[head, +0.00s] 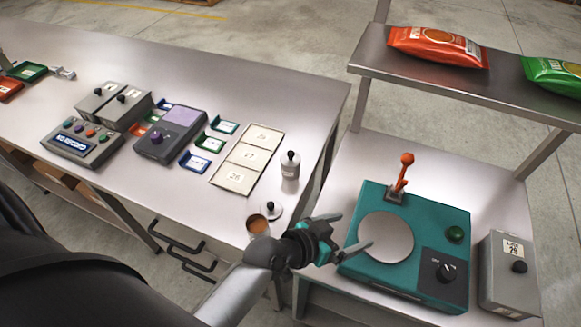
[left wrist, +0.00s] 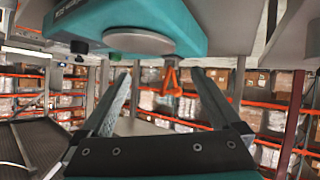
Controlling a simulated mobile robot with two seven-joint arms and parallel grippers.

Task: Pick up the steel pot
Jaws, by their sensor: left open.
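A small lidded steel pot (head: 290,166) with a black knob stands upright near the right edge of the long steel bench. Closer to me, an open steel pot (head: 258,226) with brown contents stands by my left wrist, a knobbed lid (head: 271,210) beside it. Which one is the task's pot, I cannot tell. My left gripper (head: 354,231) is open and empty, past both pots to the right, its fingers over the left edge of the teal scale (head: 377,198). In the left wrist view the open fingers (left wrist: 160,78) show with nothing between them. My right gripper is not in view.
The scale has a round plate (head: 386,238) and an upright orange lever (head: 402,174). A grey box (head: 509,275) stands right of it. A raised shelf (head: 480,88) holds chip bags. Control boxes and a numbered tray (head: 247,157) occupy the bench. Bench space around the lidded pot is clear.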

